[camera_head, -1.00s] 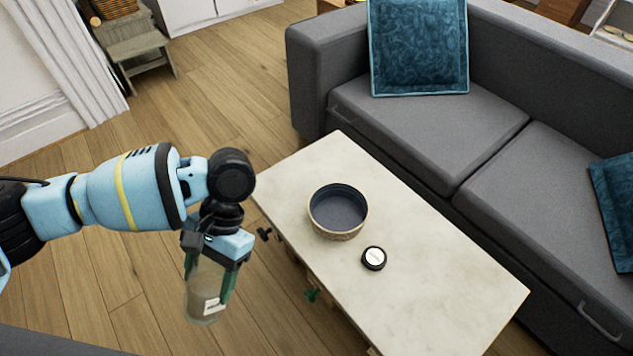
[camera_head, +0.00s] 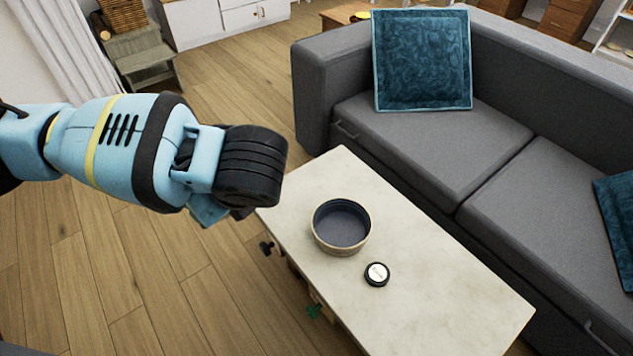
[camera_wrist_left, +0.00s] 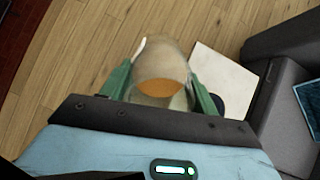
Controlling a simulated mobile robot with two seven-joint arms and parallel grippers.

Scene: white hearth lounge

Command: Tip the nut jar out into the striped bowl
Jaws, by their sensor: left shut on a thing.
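The clear nut jar (camera_wrist_left: 160,58) is between the green fingers of my left gripper (camera_wrist_left: 161,86) in the left wrist view. The gripper is shut on it, and an orange-brown patch shows in the jar. In the head view my left forearm and wrist hide the jar and fingers. The round bowl (camera_head: 336,246), dark inside with a light patterned outer wall, stands upright on the pale coffee table (camera_head: 430,290), right of my left wrist. A dark piece, probably the bowl, shows beside the right finger in the wrist view. My right gripper is not in view.
A black round lid (camera_head: 377,274) with a white label lies on the table near the bowl. A grey sofa (camera_head: 430,145) with teal cushions (camera_head: 422,60) stands behind the table. Open wooden floor (camera_head: 90,270) lies left of the table.

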